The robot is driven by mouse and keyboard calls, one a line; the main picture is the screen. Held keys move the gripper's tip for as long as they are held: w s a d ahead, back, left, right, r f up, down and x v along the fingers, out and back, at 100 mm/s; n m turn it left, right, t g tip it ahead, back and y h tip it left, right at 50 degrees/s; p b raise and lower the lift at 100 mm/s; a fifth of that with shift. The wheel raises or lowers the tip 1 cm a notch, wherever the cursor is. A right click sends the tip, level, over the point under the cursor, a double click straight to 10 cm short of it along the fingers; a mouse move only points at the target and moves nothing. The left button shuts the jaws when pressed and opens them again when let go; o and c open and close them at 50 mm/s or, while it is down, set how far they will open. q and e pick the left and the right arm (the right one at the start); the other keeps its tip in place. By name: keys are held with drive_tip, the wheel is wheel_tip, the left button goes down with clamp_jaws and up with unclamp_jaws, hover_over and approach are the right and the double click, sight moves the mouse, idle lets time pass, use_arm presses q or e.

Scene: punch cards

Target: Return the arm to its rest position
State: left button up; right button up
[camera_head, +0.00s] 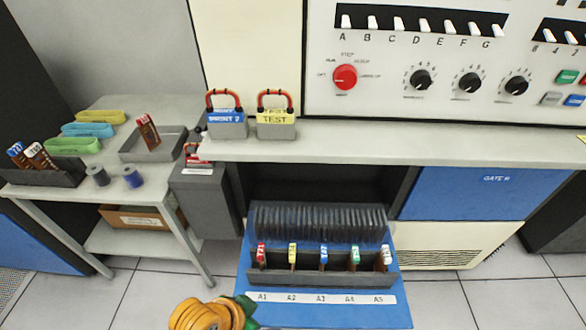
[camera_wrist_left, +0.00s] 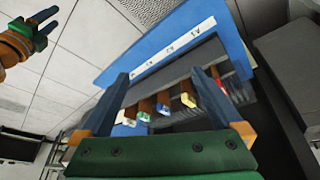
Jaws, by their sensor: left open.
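My left gripper (camera_wrist_left: 158,75) is open, its two dark blue fingers apart with nothing seen held between them. In the head view only its orange wrist and a bit of green (camera_head: 247,312) show at the bottom edge, front left of the card rack. The dark rack (camera_head: 320,278) stands on a blue shelf behind labels A1 to A5. Its cards have red, yellow, blue, green and white tops; the yellow one also shows in the left wrist view (camera_wrist_left: 188,99). My right gripper (camera_wrist_left: 45,22) shows at that view's upper left, its prongs apart and empty. It is outside the head view.
A grey side table (camera_head: 105,188) at left holds a card box (camera_head: 45,172), a tray (camera_head: 155,147) with a card, coloured bands and two spools. A grey counter (camera_head: 400,140) with padlock-like blocks and the control panel stand behind. Tiled floor is clear around the shelf.

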use_arm(q)
drive_tip(key=s+a+f+n+y, duration=0.1)
drive_tip(key=s+a+n+y, duration=0.25)
drive_tip(key=a+n, duration=0.45)
wheel_tip(320, 180, down, 10)
drive_tip(key=a+m, duration=0.1)
drive_tip(key=m, duration=0.1)
drive_tip(key=s+a+f+g, duration=0.2)
drive_tip(key=s+f, duration=1.3)
drive_tip(key=f, duration=0.1)
drive_tip(key=shift+a+m, duration=0.25)
drive_tip(key=shift+m, duration=0.15)
